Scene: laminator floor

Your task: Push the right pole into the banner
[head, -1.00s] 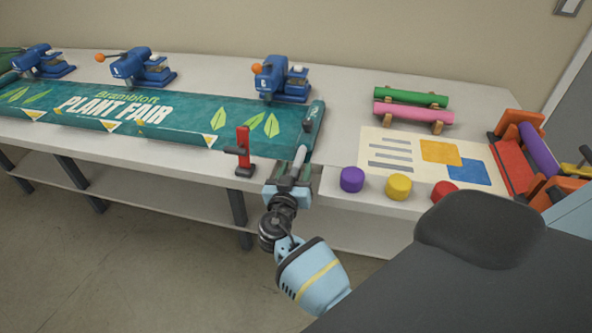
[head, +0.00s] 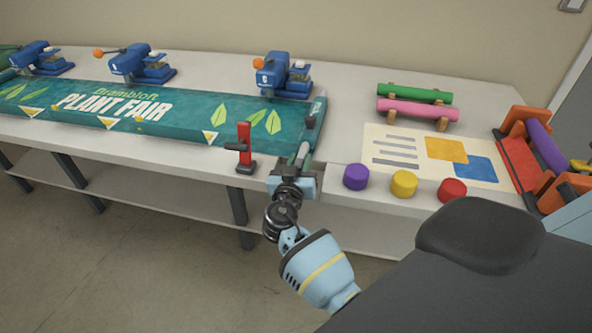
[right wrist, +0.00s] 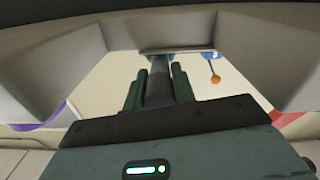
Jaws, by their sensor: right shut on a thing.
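The teal "Plant Fair" banner (head: 175,118) lies flat along the table. Its right edge forms a raised sleeve (head: 317,108). A grey pole (head: 303,152) lines up with the near end of this sleeve; how far it is inside I cannot tell. My right gripper (head: 298,168) is shut on the pole at the table's front edge, just short of the banner. In the right wrist view the pole (right wrist: 158,82) runs straight ahead between the two dark green fingers. My left gripper is not in view.
A red clamp-like stand (head: 244,150) stands left of my right gripper. Purple (head: 356,177), yellow (head: 404,183) and red (head: 452,190) buttons lie to the right. Several blue presses (head: 283,76) line the banner's back. Green and pink rolls (head: 417,108) rest on a rack.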

